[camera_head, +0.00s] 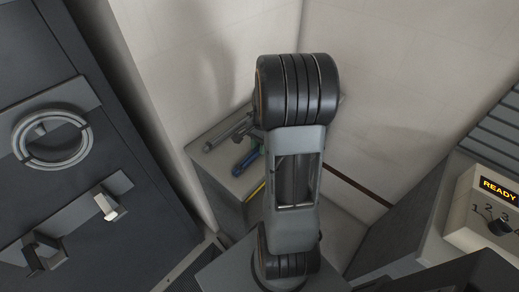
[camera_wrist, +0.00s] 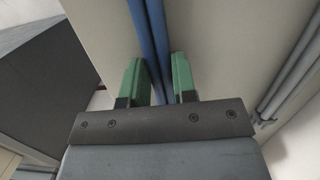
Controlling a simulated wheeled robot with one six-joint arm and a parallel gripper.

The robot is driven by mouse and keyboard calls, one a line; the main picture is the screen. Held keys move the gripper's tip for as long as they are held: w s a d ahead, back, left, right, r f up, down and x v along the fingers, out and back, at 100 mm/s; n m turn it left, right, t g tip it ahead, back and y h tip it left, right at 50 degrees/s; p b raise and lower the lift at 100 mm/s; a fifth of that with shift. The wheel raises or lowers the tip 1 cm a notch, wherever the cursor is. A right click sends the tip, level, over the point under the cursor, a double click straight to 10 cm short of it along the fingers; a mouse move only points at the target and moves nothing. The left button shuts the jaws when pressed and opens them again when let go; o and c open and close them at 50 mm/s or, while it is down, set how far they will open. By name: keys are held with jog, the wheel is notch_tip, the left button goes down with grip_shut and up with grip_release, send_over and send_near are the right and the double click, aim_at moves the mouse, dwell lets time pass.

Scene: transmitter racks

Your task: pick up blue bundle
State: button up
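The blue bundle (camera_head: 246,162) lies on top of a grey cabinet, and its far part is hidden by my arm. In the wrist view the blue bundle (camera_wrist: 150,30) runs lengthwise between the two green fingers of my gripper (camera_wrist: 157,72). One finger is on each side of it, with narrow gaps beside it. I see no clear grip on it; the gripper looks open. In the head view my gripper is mostly hidden behind my arm, with only a bit of green showing near the bundle.
A grey bundle (camera_head: 228,136) lies beside the blue one on the cabinet top (camera_head: 212,147), and also shows in the wrist view (camera_wrist: 292,72). Pale walls meet behind. A dark rack (camera_head: 75,185) with a ring handle stands left. A control box reading READY (camera_head: 490,205) stands right.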

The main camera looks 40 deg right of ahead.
grip_shut()
